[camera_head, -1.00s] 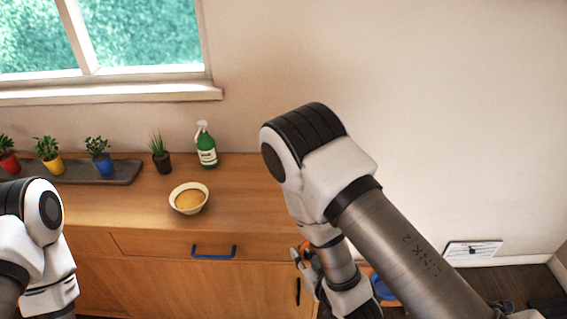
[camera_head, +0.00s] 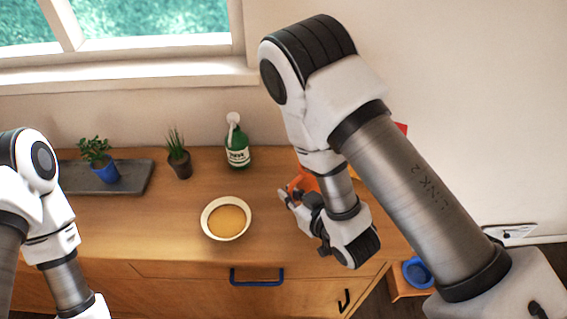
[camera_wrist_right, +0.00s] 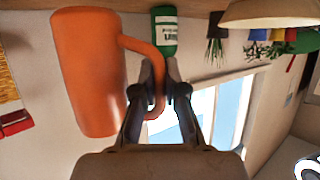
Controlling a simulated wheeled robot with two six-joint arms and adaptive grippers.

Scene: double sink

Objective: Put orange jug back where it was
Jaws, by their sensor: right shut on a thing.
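The orange jug (camera_head: 303,183) is mostly hidden behind my right arm in the head view. In the right wrist view, which is upside down, the jug (camera_wrist_right: 88,70) shows its whole side, with its handle towards the fingers. My right gripper (camera_head: 290,197) is shut on the handle, and its fingertips (camera_wrist_right: 166,88) show there in the wrist view. The jug is at the right part of the wooden counter (camera_head: 160,215). I cannot tell whether it touches the counter. My left arm shows at the left edge, but its gripper is out of view.
A bowl of yellow-brown content (camera_head: 226,218) sits nearer the front. Potted plants (camera_head: 178,155) stand further left. A red thing (camera_head: 401,128) shows partly behind my right arm. A blue dish (camera_head: 419,272) lies low at right.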

